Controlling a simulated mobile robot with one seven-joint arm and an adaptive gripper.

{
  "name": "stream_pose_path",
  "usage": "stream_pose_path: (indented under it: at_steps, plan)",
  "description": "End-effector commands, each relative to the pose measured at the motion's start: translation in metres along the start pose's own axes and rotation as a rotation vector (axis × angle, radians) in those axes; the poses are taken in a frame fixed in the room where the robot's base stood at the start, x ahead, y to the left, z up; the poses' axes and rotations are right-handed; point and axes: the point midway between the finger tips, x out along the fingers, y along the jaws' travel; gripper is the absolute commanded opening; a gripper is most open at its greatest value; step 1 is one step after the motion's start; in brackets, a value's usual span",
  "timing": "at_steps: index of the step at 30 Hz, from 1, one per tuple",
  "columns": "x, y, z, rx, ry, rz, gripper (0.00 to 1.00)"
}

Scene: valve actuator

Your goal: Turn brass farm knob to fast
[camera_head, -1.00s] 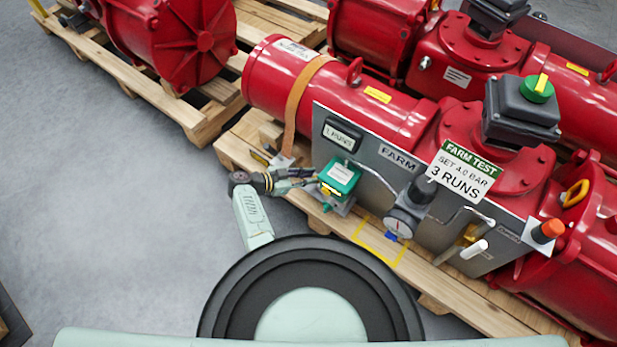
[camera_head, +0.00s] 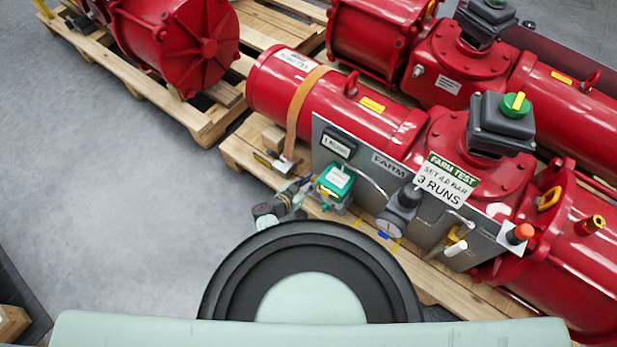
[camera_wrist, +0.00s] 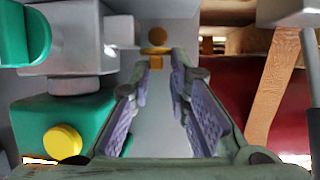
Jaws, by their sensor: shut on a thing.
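A small brass knob (camera_wrist: 157,37) shows ahead of my fingertips in the wrist view, with a rounded top and a narrower brass part below, at the grey panel. My gripper (camera_wrist: 164,64) is shut on it, its two purple-padded fingers reaching in from below. In the head view my gripper (camera_head: 304,184) is beside the left of the green box (camera_head: 336,180), and the brass knob cannot be made out there. The green box (camera_wrist: 70,118) with its yellow round button (camera_wrist: 62,142) is left of my fingers in the wrist view. No "fast" mark is readable.
The grey FARM panel (camera_head: 375,172) carries a gauge (camera_head: 391,228), pipes, a white lever (camera_head: 456,248) and an orange-red button (camera_head: 520,233). Red actuators (camera_head: 335,95) lie on wooden pallets. A tan strap (camera_wrist: 272,90) hangs right of my gripper. Grey floor at left is clear.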

Motion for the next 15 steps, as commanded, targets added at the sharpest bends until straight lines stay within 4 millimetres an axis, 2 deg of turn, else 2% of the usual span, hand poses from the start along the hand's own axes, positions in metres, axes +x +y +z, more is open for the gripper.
stream_pose_path:
  at_steps: [1,15]
  plan:
    - [0.0030,0.0146,0.0013,-0.009,-0.003,0.015,0.00]
    - [0.0044,0.0145,0.0037,-0.023,-0.004,-0.026,0.00]
